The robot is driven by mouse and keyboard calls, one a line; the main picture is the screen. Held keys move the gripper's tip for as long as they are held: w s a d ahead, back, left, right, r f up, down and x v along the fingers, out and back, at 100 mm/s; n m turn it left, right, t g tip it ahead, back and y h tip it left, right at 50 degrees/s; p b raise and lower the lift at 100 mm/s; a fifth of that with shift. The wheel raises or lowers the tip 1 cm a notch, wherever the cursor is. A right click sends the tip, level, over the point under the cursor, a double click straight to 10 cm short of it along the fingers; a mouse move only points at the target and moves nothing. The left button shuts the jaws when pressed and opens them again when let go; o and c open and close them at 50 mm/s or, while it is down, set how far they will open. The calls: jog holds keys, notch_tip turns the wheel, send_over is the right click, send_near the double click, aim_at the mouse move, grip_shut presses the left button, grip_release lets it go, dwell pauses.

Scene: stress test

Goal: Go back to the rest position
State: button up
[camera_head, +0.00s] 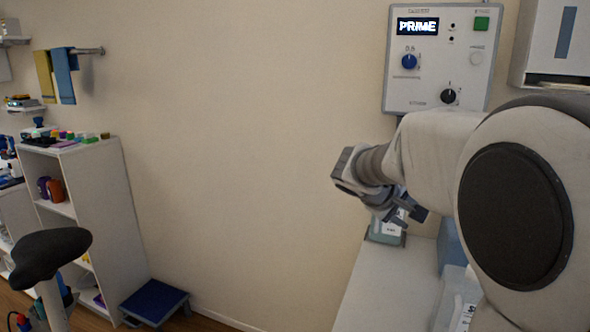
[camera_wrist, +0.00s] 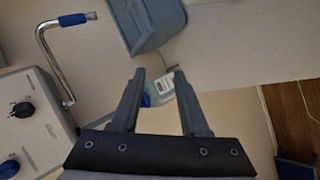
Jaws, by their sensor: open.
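My gripper (camera_head: 408,212) hangs at the end of my arm in the head view, in front of the wall and below the control panel (camera_head: 437,90). In the wrist view my gripper (camera_wrist: 156,76) shows two grey fingers spread apart with nothing held between them. A bottle with a pale label (camera_head: 388,229) stands on the white counter (camera_head: 385,285) just below my gripper. The bottle (camera_wrist: 158,90) shows partly behind the fingers in the wrist view and is apart from them as far as I can see.
The panel reads PRIME and has knobs and a green button (camera_head: 481,23). A blue-grey bin (camera_wrist: 150,22) and a metal lever with a blue grip (camera_wrist: 72,19) are near my gripper. A dispenser (camera_head: 560,45) hangs at upper right. Shelves (camera_head: 100,190), a stool (camera_head: 50,255) and a blue step (camera_head: 153,301) stand left.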

jog(key=s+a+m+y+p, duration=0.2)
jog(key=s+a+y, duration=0.2)
jog(key=s, duration=1)
jog(key=s+a+m+y+p, duration=0.2)
jog(key=s+a, duration=0.4)
jog(key=s, duration=0.9)
jog(key=shift+r+m+g+y+p, duration=0.35)
jog(key=shift+m+y, duration=0.15)
jog(key=shift+y, duration=0.7)
